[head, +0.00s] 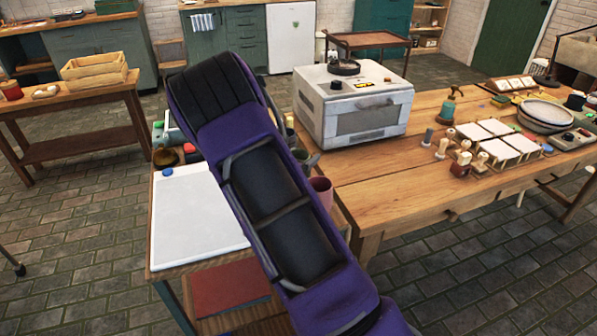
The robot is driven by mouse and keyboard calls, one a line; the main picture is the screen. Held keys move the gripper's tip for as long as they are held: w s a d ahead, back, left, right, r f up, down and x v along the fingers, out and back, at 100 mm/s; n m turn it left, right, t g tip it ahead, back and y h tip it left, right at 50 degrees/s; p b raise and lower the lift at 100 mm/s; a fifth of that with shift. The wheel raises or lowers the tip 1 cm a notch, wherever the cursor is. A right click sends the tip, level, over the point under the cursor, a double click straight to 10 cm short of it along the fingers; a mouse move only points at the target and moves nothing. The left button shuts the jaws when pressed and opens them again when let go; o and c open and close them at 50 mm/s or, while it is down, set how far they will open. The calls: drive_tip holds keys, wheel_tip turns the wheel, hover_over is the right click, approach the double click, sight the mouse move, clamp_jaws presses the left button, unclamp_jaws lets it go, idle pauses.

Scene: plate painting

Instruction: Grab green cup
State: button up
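A grey-green cup (309,160) shows in part just right of my purple arm, at the back of the small side table. My arm covers the rest of it. A pink cup (322,188) stands in front of it, also partly behind my arm. My arm crosses the middle of the picture from the bottom right to the upper left. My gripper does not show.
A white kiln-like box (350,105) stands on the wooden bench (385,190) to the right. White tiles (490,128), small stamps and bowls (545,113) occupy the bench's right part.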

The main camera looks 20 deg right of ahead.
drive_tip(key=c, duration=0.8)
drive_tip(key=shift+r, duration=0.1)
